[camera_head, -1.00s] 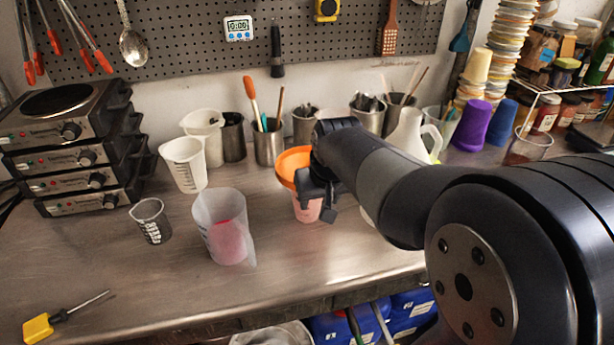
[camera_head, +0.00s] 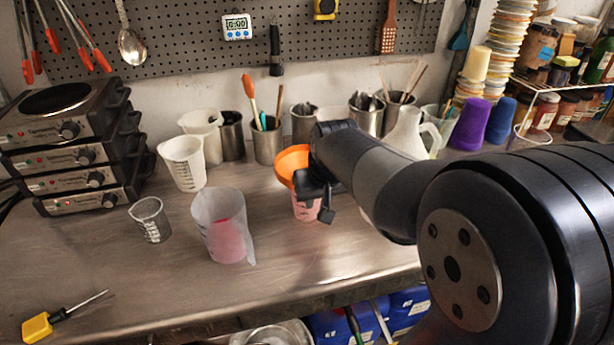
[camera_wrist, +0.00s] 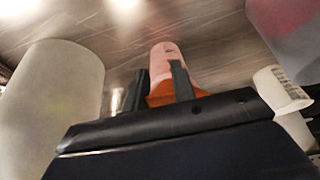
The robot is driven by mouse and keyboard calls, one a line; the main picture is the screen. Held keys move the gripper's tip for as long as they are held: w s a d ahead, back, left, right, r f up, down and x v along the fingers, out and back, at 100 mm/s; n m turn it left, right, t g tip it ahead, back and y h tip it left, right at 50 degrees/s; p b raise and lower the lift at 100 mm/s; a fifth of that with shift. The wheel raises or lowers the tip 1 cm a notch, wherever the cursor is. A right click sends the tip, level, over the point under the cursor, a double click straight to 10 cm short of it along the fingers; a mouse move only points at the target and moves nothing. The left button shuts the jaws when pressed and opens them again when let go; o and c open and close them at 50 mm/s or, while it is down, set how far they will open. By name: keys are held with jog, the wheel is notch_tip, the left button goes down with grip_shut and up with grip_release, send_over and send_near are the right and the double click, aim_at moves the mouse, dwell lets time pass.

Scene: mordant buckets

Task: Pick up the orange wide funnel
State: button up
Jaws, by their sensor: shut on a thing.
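The orange wide funnel (camera_head: 291,161) shows its wide orange rim beside my gripper (camera_head: 318,192) in the head view. A pink cup (camera_head: 305,209) is directly below the funnel; its base is close to the bench, and I cannot tell whether the funnel still sits in it. My gripper is shut on the funnel, its body hiding the right part of the rim. In the wrist view a strip of orange funnel (camera_wrist: 164,95) shows next to a dark finger, with the pink cup (camera_wrist: 164,58) beyond it.
A translucent beaker with pink contents (camera_head: 222,228) and a small clear measuring cup (camera_head: 151,219) stand to the left. A white jug (camera_head: 408,132) and metal tool pots (camera_head: 267,145) stand behind.

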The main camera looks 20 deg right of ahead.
jog(key=shift+r, duration=0.1)
notch_tip(320, 180, up, 10)
jog(key=shift+f, duration=0.1)
dwell(0.3)
notch_tip(320, 180, up, 11)
jog(key=p, duration=1)
dwell(0.5)
